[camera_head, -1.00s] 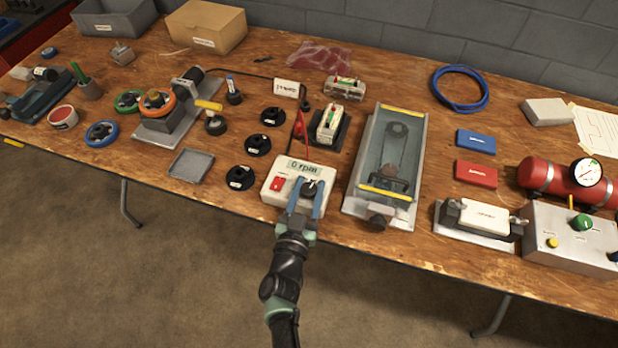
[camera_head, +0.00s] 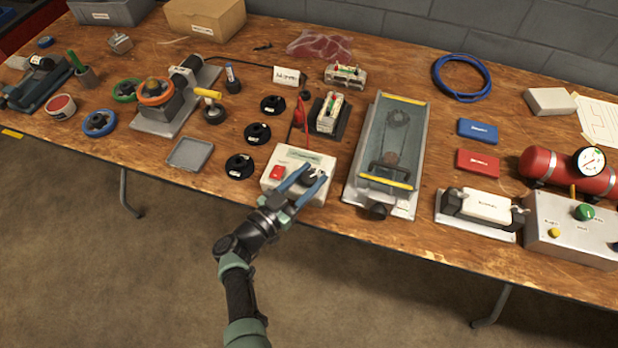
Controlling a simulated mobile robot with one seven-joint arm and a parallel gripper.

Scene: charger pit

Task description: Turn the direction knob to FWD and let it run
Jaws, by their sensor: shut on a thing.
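The control box (camera_head: 270,188) is white and stands near the table's front edge. It has a red switch (camera_head: 277,172) on the left of its top, a small display (camera_head: 303,155) toward the back and a dark knob (camera_head: 311,178) on the right. I cannot read the display or the knob's markings. My gripper (camera_head: 305,178) comes in from the lower left with its blue fingers turned slantwise, shut on the knob. The fingers hide part of the knob. A motor rig with an orange wheel (camera_head: 155,92) stands at the left.
A long clear-covered belt unit (camera_head: 352,185) stands close to the right of the box. Several black round pieces (camera_head: 240,166) and a grey tray (camera_head: 190,154) lie to its left. A battery-like block (camera_head: 328,112) stands behind it. The floor in front is open.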

